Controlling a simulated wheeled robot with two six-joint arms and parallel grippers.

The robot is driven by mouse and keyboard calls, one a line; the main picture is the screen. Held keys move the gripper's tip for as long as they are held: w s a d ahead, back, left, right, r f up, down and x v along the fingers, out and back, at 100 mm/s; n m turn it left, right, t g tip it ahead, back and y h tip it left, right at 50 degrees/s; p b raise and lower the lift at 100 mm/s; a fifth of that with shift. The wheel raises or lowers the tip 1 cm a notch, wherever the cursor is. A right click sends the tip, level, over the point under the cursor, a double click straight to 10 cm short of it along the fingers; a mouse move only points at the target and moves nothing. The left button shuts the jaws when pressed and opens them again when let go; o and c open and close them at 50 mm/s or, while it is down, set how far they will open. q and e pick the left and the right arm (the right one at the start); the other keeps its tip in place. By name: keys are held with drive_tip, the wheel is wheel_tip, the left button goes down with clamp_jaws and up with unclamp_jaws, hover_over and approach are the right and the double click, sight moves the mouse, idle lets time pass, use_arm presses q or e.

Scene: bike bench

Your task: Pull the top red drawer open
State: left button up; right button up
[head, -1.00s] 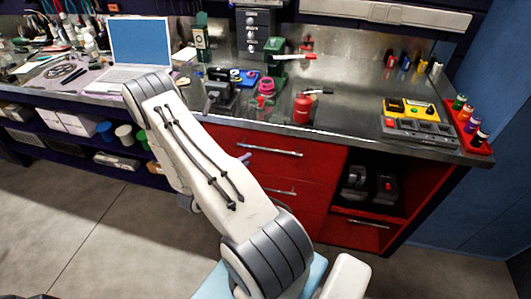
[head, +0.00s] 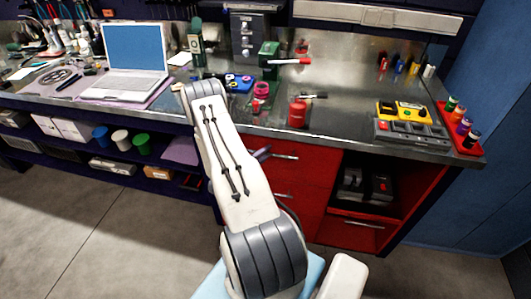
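The top red drawer (head: 312,163) is in the front of the bench, under the metal worktop. It looks shut, its front flush with the drawer below. Its silver bar handle (head: 285,156) runs across the front, and its left part is hidden. My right gripper (head: 263,153) shows only as a small grey-purple tip beside my pale arm, at the left end of the handle. My arm hides the rest of it. I cannot tell whether it touches the handle or how far its fingers are apart. My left gripper is out of view.
A lower red drawer (head: 300,208) is partly behind my arm. An open cubby with dark items (head: 365,187) is to the right. The worktop holds a laptop (head: 135,62), a red canister (head: 298,113), a yellow-and-grey device (head: 410,122) and a red spool tray (head: 455,122). The floor in front is clear.

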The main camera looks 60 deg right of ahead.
clamp_jaws()
idle(1.4)
